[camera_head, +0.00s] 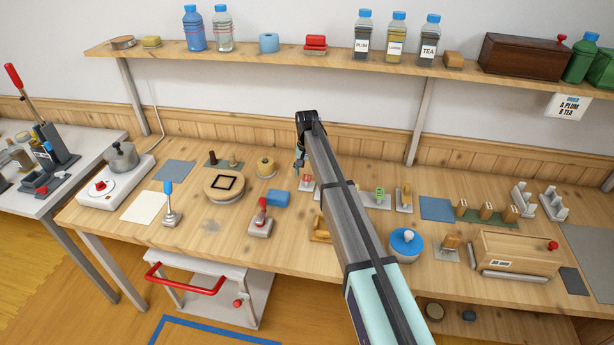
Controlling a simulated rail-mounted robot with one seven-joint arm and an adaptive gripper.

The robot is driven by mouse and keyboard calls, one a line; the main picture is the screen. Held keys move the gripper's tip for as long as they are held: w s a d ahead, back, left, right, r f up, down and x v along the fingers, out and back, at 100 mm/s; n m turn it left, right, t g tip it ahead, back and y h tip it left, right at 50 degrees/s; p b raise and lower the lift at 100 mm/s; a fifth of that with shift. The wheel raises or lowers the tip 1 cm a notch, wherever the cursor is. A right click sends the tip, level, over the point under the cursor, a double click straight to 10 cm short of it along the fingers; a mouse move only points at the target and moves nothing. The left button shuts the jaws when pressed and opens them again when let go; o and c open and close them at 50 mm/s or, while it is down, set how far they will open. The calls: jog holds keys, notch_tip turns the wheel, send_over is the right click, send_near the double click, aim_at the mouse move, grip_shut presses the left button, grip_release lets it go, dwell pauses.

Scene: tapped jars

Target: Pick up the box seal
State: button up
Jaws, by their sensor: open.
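I cannot tell for sure which thing is the box seal, as no label marks it. Stamp-like things stand on the wooden workbench (130,212): a blue-handled one (169,202) at left and a red-handled one (262,219) at centre. Small pieces with a red top (307,181), a green top (380,194) and a wooden top (404,196) stand in a row right of centre, partly hidden by my arm. My gripper (299,164) is open above the back middle of the bench, close to the red-topped piece. It looks empty.
A wooden box (516,252) is at right. A shelf (270,55) with bottles runs above. The bench's front left is fairly clear.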

jog(key=shift+f, duration=0.4)
jog(key=shift+f, duration=0.2)
dwell(0.4)
jog(key=shift+c, duration=0.3)
jog(key=c, duration=0.8)
